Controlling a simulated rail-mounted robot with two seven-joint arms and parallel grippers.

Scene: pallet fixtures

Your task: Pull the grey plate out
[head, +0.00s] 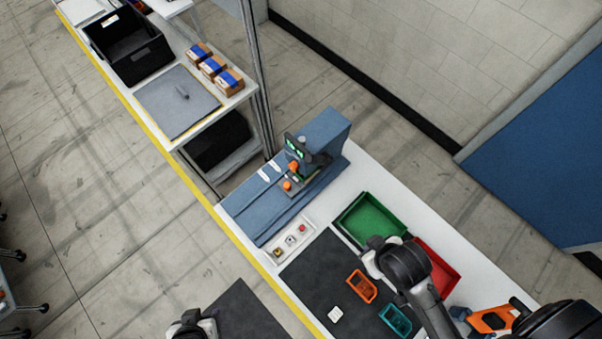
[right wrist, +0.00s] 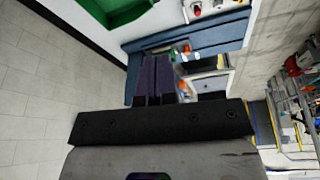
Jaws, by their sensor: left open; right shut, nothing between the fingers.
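A flat grey plate (head: 178,102) with a small dark piece on it lies on the white shelf top at the upper left of the head view. My left gripper (head: 192,326) shows only in part at the bottom edge, far from the plate, and is open. My right arm (head: 405,268) reaches in from the lower right; its fingers are not clear in the head view. In the right wrist view my right gripper (right wrist: 158,78) is shut and empty, with the blue machine beyond its fingertips.
A black bin (head: 128,45) and several boxes (head: 214,68) flank the plate. A blue machine (head: 290,180) stands between the shelf and the bench's green tray (head: 370,220) and red tray (head: 437,268). A dark mat (head: 320,275) holds small parts. The floor at left is mostly free.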

